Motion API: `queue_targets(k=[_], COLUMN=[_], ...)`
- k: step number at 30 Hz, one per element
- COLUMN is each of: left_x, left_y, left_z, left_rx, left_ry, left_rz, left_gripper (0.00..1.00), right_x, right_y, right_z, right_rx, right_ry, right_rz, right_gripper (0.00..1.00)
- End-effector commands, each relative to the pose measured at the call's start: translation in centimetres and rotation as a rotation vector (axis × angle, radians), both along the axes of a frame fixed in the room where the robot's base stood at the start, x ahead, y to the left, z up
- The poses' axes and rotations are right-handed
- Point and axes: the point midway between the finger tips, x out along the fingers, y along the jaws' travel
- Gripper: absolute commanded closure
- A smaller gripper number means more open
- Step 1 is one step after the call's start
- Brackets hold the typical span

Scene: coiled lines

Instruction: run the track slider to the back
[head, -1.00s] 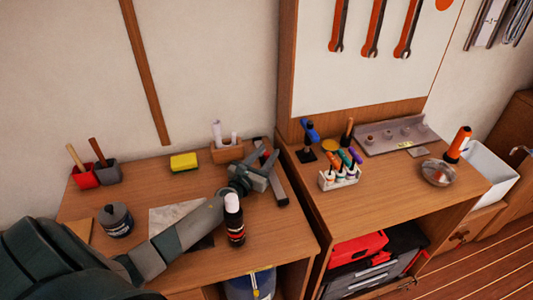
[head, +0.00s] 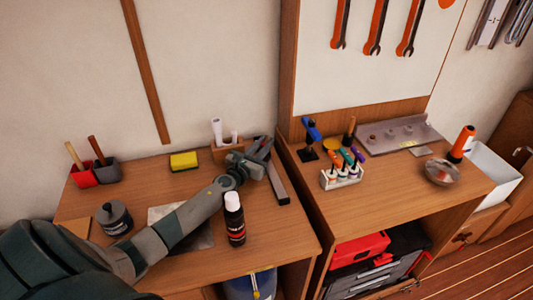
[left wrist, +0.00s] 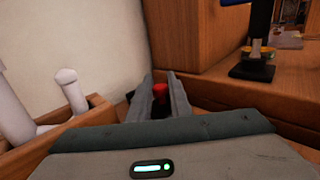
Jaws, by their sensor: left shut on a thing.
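My left gripper (head: 264,147) is over the back part of the track and is shut on the knob. The fingers hide most of the knob and the back of the track in the head view. My right gripper is not in view.
A wooden holder with white rolls (head: 222,146) stands close left of my gripper. A yellow sponge (head: 184,161) and a black bottle (head: 234,220) are also on this bench. A blue-topped clamp stand (head: 309,141) is on the right bench. The track's front part is clear.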

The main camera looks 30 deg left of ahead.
Motion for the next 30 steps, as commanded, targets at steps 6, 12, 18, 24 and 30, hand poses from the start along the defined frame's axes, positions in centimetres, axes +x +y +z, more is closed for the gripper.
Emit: queue_targets(k=[6,12,18,24,30], left_x=[0.1,0.0,0.0,-0.5,-2.2], left_y=[0.1,0.1,0.1,0.0,-0.1], left_z=[0.0,0.0,0.0,-0.1,-0.2], left_rx=[0.0,-0.001,-0.001,0.0,0.0], left_ry=[0.002,0.002,0.001,0.002,0.003], left_rz=[0.0,0.0,0.0,0.0,-0.001], left_gripper=[1.0,0.65,0.65,0.65,0.65], right_x=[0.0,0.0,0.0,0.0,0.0], right_y=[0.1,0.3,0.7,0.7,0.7], right_z=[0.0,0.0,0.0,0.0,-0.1], right_rx=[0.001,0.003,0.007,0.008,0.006], right_ry=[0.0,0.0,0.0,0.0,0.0], right_rz=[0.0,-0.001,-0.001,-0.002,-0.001], right_gripper=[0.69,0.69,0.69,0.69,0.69])
